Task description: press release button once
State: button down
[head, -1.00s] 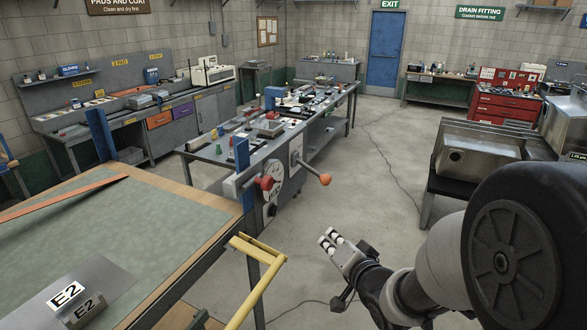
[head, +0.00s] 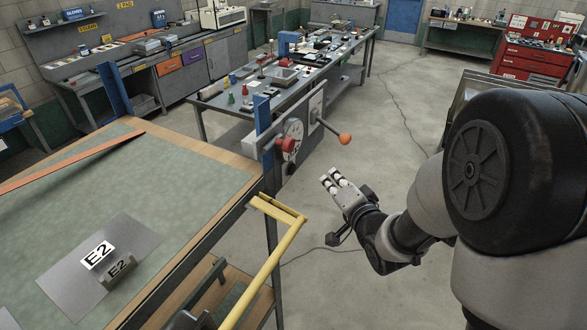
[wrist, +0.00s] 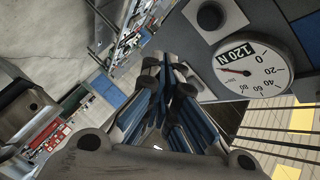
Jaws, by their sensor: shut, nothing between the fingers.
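My gripper (head: 334,182) is shut and empty, held in the air right of the bench-end panel, with a gap between them in the head view. In the wrist view its fingers (wrist: 167,85) are together. A dark round button (wrist: 210,16) on a light square plate sits beside a white 120 N dial (wrist: 252,70), apart from the fingers. I cannot read a label on the button. In the head view the dial (head: 294,130) is on the bench-end panel, partly covered by a red knob (head: 286,145). The button is too small there to tell clearly.
A lever with an orange ball (head: 344,138) sticks out from the panel toward my gripper. A yellow rail (head: 270,255) edges the green-topped table (head: 60,190) at left. A cable lies on the floor. Open floor (head: 385,150) lies beyond my gripper.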

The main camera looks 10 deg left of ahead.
jog(key=w+a, duration=0.2)
jog(key=a, duration=0.3)
jog(key=shift+a, duration=0.35)
jog(key=shift+w+a+b, duration=0.1)
jog(key=shift+a+b, duration=0.05)
jog(key=shift+b, duration=0.2)
dwell(0.9)
jog(key=shift+w+a, duration=0.1)
jog(key=shift+a, duration=0.15)
jog(key=shift+w+a+b, duration=0.15)
jog(key=shift+a+b, duration=0.25)
jog(key=shift+b, duration=0.1)
dwell(0.6)
jog(key=shift+d, duration=0.1)
jog(key=shift+s+d+b, duration=0.3)
jog(key=shift+d+b, duration=0.05)
jog(key=shift+d, duration=0.35)
jog(key=shift+d, duration=0.1)
jog(key=shift+s+d+b, duration=0.1)
jog(key=shift+s+d, duration=0.2)
jog(key=shift+d, duration=0.45)
jog(key=shift+s+d+b, duration=0.15)
jog(key=shift+s+d, duration=0.1)
jog(key=shift+d, duration=0.5)
jog(key=shift+s+d+b, duration=0.1)
jog(key=shift+s+d, duration=0.2)
jog(key=shift+d, duration=0.45)
